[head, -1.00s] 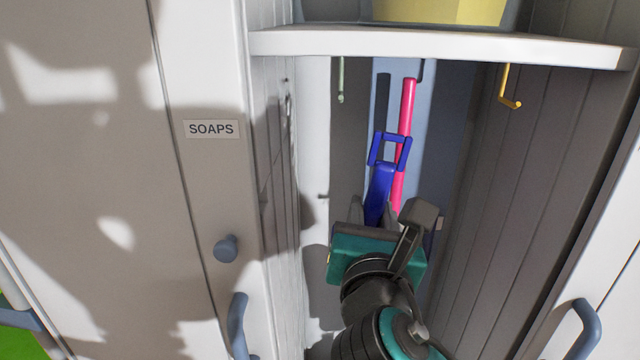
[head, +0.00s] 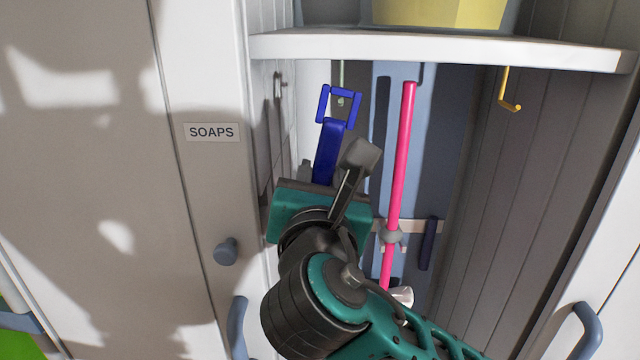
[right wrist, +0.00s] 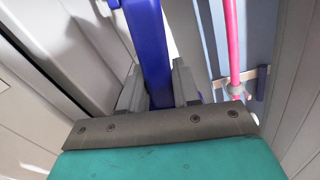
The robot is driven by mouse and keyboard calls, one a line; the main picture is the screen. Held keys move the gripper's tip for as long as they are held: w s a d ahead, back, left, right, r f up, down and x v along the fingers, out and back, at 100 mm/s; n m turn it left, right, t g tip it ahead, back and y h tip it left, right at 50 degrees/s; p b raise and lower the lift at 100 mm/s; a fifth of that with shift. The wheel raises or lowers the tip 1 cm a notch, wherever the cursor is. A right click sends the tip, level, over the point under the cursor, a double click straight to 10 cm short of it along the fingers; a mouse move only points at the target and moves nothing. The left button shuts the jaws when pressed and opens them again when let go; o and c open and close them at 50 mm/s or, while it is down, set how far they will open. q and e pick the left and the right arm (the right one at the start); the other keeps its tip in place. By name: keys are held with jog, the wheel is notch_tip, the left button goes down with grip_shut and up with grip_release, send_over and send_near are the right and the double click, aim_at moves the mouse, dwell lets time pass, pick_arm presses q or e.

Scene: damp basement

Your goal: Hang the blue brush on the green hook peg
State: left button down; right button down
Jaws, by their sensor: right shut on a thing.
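The blue brush (head: 328,152) points upward, with a square open loop at its top. My right gripper (head: 327,178) is shut on its blue shaft, which also shows between the fingers in the right wrist view (right wrist: 150,50). The green hook peg (head: 342,74) hangs under the shelf at the back left of the closet. In the head view the peg's lower tip shows inside the loop's outline. I cannot tell whether the loop is in front of the peg or around it. The brush's lower end is hidden by the gripper. My left gripper is not in view.
A white shelf (head: 440,48) crosses above, with a yellow container (head: 440,12) on it. A yellow hook (head: 508,92) is farther right. The closet's left wall (head: 275,130) is close to the gripper.

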jog(key=shift+w, duration=0.55)
jog(key=shift+w+f+b, duration=0.2)
jog(key=shift+w+b, duration=0.35)
jog(key=shift+w, duration=0.2)
jog(key=w, duration=0.1)
jog(key=w+f, duration=0.1)
jog(key=w, duration=0.1)
jog(key=shift+w, duration=0.25)
jog(key=c, duration=0.7)
grip_release()
jog(key=shift+c, duration=0.2)
